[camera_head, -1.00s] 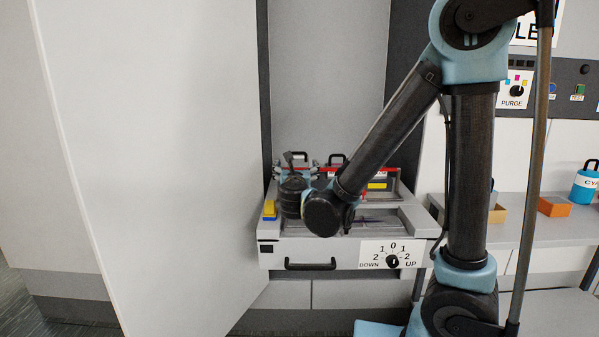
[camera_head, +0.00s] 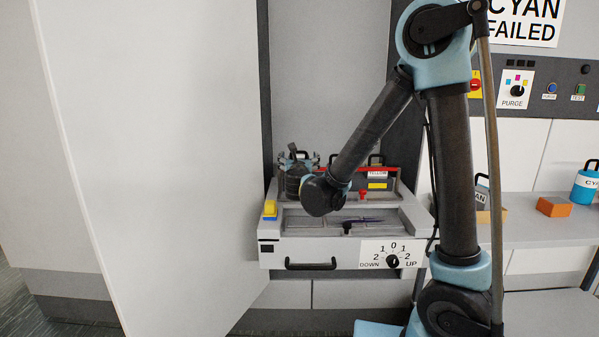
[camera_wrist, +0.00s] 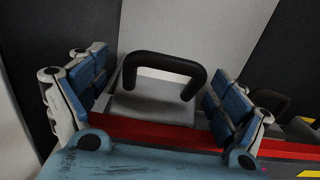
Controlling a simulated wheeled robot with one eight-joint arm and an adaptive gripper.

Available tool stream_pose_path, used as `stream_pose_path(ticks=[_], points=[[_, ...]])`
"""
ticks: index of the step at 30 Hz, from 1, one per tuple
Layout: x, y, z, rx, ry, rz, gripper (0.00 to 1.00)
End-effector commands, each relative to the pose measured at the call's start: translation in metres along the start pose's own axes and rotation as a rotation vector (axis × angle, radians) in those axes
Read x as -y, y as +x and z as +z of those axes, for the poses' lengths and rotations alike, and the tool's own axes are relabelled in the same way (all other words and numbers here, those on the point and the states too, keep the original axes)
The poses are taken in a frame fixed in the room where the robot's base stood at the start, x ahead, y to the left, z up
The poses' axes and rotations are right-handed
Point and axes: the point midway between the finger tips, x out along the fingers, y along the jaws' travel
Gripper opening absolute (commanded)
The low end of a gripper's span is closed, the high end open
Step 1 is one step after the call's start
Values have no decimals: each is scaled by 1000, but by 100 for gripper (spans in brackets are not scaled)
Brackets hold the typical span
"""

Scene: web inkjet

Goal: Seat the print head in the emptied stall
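My gripper (camera_head: 298,160) is open at the left end of the print head row in the pulled-out carriage tray (camera_head: 280,240). In the wrist view, its blue pads (camera_wrist: 158,95) stand either side of a black handle (camera_wrist: 165,62) on a grey print head (camera_wrist: 150,108), with gaps on both sides. I cannot read that head's label. More heads stand to its right, one labelled yellow (camera_head: 377,174). A grey print head with a partly hidden label ending in "AN" (camera_head: 481,196) stands on the right shelf. I cannot make out an empty stall.
A large pale door panel (camera_head: 150,150) stands at the left. A red bar (camera_wrist: 150,132) runs along the row. A red knob (camera_head: 362,195) is at the carriage front. The shelf (camera_head: 525,233) holds a tan tray (camera_head: 490,216), an orange box (camera_head: 553,207) and a blue-and-white bottle (camera_head: 585,184).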

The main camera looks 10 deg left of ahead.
Motion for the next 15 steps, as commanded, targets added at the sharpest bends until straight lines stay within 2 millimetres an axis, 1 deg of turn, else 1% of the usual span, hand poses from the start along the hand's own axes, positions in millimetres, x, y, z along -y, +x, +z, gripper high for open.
stream_pose_path(ticks=[1,3,10,11,12,14,15], points=[[0,8,0,0,0,-2,90],[1,14,0,0,0,-3,90],[0,16,0,0,0,-1,90],[0,15,0,0,0,-1,86],[0,15,0,0,0,-1,76],[0,15,0,0,0,-1,63],[0,15,0,0,0,-1,54]])
